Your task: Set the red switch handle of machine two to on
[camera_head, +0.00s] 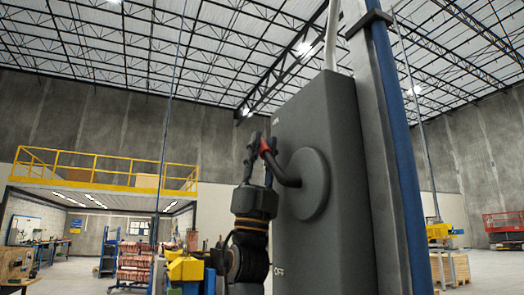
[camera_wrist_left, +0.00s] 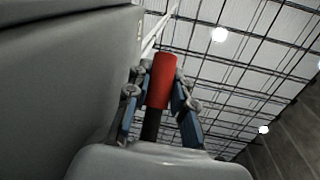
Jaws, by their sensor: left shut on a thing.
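The switch box (camera_head: 333,170) is a tall dark grey box on a post, with "OFF" lettered low on its face and a faint label near the top. A round hub (camera_head: 309,184) on its face carries a bent dark lever with a red handle (camera_head: 267,147), which points up and to the left. My left gripper (camera_head: 260,142) is shut on the red handle. In the left wrist view the red handle (camera_wrist_left: 161,80) stands between the two fingers, with the grey box face at the left. My right gripper is not in view.
A blue and grey post (camera_head: 385,150) stands right behind the box. A yellow-railed mezzanine (camera_head: 100,170), shelves and yellow bins (camera_head: 185,268) are farther back at the left. A red lift (camera_head: 503,228) stands far right.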

